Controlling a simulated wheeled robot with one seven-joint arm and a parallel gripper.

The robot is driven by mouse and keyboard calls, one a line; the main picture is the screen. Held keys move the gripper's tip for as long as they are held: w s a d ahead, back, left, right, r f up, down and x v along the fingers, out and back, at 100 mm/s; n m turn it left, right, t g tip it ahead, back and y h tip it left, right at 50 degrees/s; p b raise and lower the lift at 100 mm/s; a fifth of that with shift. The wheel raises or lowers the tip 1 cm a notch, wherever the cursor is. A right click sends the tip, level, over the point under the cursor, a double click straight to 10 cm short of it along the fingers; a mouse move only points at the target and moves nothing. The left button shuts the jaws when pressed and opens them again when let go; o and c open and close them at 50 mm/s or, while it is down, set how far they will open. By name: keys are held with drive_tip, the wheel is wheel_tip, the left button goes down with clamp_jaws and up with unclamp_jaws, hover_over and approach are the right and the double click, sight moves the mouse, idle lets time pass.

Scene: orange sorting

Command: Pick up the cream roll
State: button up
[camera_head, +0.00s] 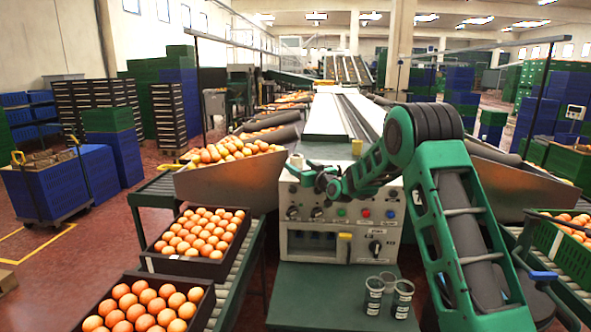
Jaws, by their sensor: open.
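A small pale, cream-grey rounded thing (297,160), which looks like the cream roll, sits at the top left edge of the control box (300,240). It is small and partly behind my gripper, so its exact shape is unclear. My gripper (308,176) is dark, open and in front of the box's upper left part, close to the pale thing. I cannot tell whether they touch. My green arm reaches in from the right.
Two labelled cups (374,297) stand on the green surface in front. Orange-filled crates (240,250) line the left conveyor. A metal chute (225,185) with oranges is left of the box.

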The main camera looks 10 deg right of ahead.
sight(300, 165)
drive_tip(key=shift+x, duration=1.8)
drive_tip(key=shift+d, duration=0.1)
drive_tip(key=shift+c, duration=0.6)
drive_tip(key=c, duration=1)
